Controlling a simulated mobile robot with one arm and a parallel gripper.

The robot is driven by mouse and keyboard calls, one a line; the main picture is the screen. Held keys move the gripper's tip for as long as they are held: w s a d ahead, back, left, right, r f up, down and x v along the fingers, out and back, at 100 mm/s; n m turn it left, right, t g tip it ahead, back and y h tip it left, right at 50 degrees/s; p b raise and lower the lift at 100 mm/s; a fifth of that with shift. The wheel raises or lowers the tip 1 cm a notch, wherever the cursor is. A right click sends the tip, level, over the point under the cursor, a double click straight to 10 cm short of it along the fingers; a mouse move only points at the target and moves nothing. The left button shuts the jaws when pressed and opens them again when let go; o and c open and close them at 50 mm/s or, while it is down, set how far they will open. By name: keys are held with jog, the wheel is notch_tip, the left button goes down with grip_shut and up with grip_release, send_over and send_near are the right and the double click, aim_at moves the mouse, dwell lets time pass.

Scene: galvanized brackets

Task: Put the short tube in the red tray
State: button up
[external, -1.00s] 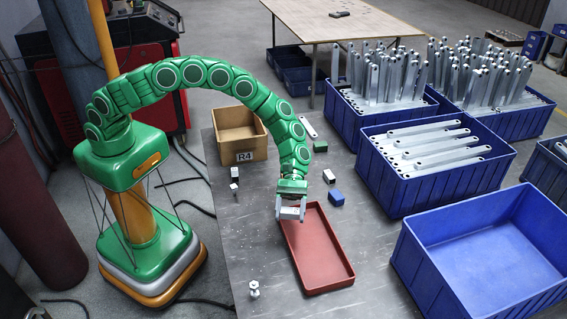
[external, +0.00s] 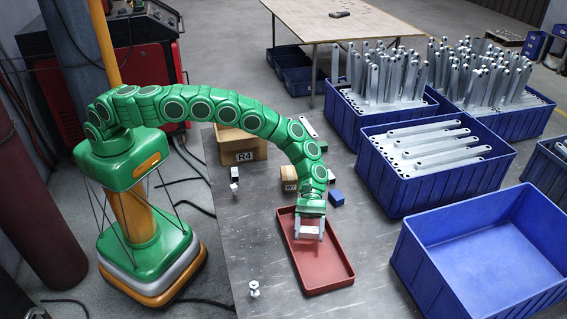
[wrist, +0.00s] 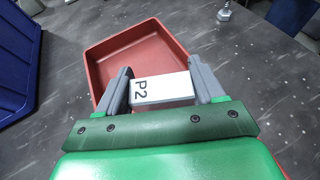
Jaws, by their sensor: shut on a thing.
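My gripper (external: 308,235) is shut on a pale rectangular piece, which shows in the wrist view as a white block marked P2 (wrist: 165,88). Its ends are hidden by the fingers, so I cannot tell if it is hollow like a tube. The gripper (wrist: 160,88) holds it over the red tray (external: 322,274), toward the tray's far end. In the wrist view the tray's visible floor (wrist: 145,55) is empty. The height of the piece above the floor is hard to tell.
A blue block (external: 336,197) and a small wooden block marked R7 (external: 289,180) lie beyond the tray. A bolt-like metal part (external: 254,289) stands to its left. A cardboard box marked R4 (external: 240,148) is at the back. Blue bins (external: 480,260) stand on the right.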

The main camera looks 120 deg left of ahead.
aim_at(312, 247)
jog(key=shift+w+f, duration=0.5)
jog(key=shift+f, duration=0.1)
jog(key=shift+a, duration=0.1)
jog(key=shift+w+f, duration=0.25)
jog(key=shift+f, duration=1.55)
jog(key=shift+f, duration=0.2)
jog(key=o, duration=1.1)
jog(key=shift+f, duration=0.15)
jog(key=shift+c, duration=0.2)
jog(key=shift+s+a+r, duration=0.1)
jog(key=shift+a+r, duration=0.15)
jog(key=shift+r, duration=0.15)
jog(key=v, duration=1.1)
jog(key=shift+s+a+r, duration=0.1)
jog(key=shift+r, duration=0.05)
